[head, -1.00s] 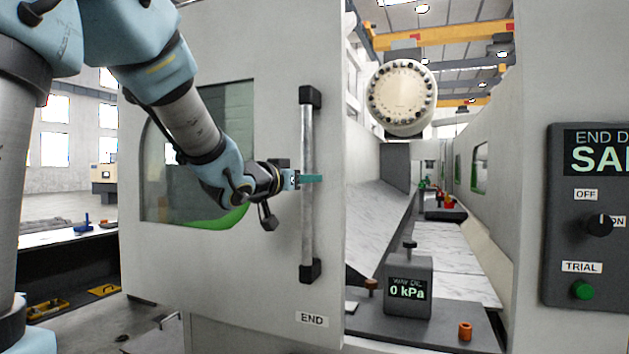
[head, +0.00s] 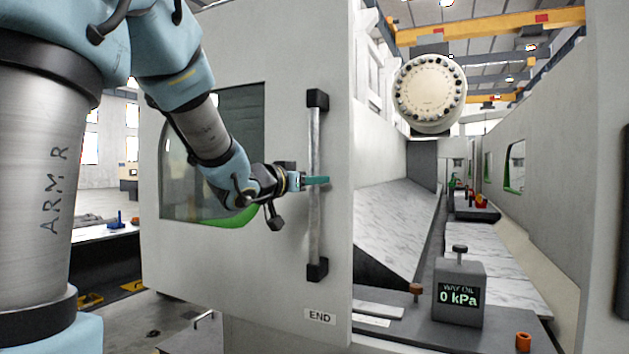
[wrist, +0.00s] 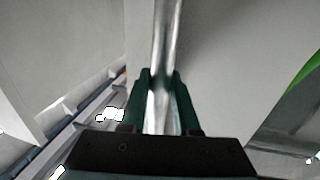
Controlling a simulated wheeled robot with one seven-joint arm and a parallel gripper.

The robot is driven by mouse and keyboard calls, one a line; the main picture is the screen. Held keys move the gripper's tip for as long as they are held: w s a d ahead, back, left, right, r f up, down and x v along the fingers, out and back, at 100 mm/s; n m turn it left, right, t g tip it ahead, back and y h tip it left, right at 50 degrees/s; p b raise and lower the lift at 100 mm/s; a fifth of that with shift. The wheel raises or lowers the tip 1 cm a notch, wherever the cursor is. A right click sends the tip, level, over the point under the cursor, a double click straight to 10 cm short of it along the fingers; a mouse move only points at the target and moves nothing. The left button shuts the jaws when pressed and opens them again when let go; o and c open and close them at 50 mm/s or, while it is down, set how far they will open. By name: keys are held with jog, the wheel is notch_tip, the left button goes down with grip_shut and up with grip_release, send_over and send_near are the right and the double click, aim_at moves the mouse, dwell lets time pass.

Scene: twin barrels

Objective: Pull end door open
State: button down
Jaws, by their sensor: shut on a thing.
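The end door (head: 265,265) is a large pale grey panel with a window and an "END" label (head: 320,317) at its lower right. Its handle (head: 314,225) is a vertical metal bar between two black mounts near the door's right edge. My gripper (head: 318,181) is shut on the bar at about mid-height. In the wrist view the green fingers (wrist: 161,100) sit on both sides of the bar (wrist: 165,40). The door stands open, with the machine's inside showing to its right.
Inside the opening stand a "WAY OIL" gauge box (head: 460,293) reading 0 kPa, an orange part (head: 523,341) and a sloped pale cover (head: 398,225). A round drilled head (head: 430,92) hangs above.

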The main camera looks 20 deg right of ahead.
jog(key=c, duration=0.7)
grip_release()
jog(key=shift+o, duration=0.2)
jog(key=shift+a, duration=0.1)
jog(key=b+v, duration=0.2)
jog(key=v, duration=0.8)
jog(key=shift+s+a+b, duration=0.25)
jog(key=shift+b, duration=0.1)
jog(key=w+a+f+n+y, duration=0.3)
jog(key=a+f+y, duration=0.25)
jog(key=f, duration=0.35)
jog(key=w+a+f+n+y, duration=0.2)
jog(key=a+f+n+y, duration=0.25)
jog(key=a+f, duration=0.35)
jog(key=s+a+f+n+g+y, duration=0.1)
jog(key=s+a+f+g+y, duration=0.1)
jog(key=s+f, duration=0.6)
jog(key=s+a+f+n+g+y, duration=0.1)
jog(key=s+a+f+g, duration=0.4)
jog(key=f, duration=0.5)
jog(key=s+g+y, duration=0.1)
jog(key=s+g, duration=0.1)
jog(key=s, duration=0.1)
jog(key=shift+s, duration=0.15)
